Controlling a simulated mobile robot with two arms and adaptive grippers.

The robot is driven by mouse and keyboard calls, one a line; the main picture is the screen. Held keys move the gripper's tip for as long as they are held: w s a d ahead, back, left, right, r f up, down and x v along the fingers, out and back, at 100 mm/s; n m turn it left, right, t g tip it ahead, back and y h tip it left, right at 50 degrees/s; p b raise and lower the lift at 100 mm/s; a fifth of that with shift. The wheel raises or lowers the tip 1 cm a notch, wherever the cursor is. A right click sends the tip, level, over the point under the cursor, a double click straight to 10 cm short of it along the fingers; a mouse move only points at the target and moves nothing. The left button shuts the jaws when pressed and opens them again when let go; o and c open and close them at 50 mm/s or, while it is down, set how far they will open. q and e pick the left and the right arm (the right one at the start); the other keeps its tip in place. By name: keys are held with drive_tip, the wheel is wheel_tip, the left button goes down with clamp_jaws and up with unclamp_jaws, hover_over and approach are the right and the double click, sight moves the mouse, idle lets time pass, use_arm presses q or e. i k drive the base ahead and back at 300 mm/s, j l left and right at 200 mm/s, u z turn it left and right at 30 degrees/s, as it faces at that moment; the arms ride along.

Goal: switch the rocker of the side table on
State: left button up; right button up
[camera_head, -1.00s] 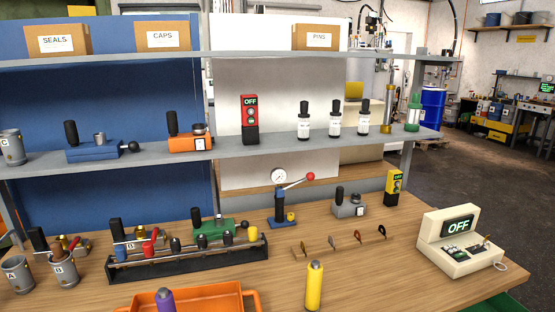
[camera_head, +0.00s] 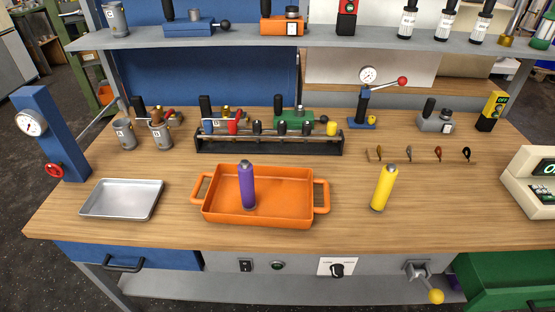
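A small black rocker switch (camera_head: 245,265) sits on the grey front panel of the wooden workbench (camera_head: 340,235), below the orange tray. Its position, on or off, is too small to tell. I cannot tell from this view whether this bench is the side table; no separate side table is clearly seen. Neither of my grippers is in view.
A round green button (camera_head: 278,265), a black rotary knob (camera_head: 337,270) and a yellow-ended lever (camera_head: 436,296) share the front panel. An orange tray (camera_head: 290,214) holds a purple bottle (camera_head: 247,187). A cream console (camera_head: 533,183) is cut off at the right edge.

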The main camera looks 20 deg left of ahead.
sight(245, 265)
drive_tip(key=u, duration=0.8)
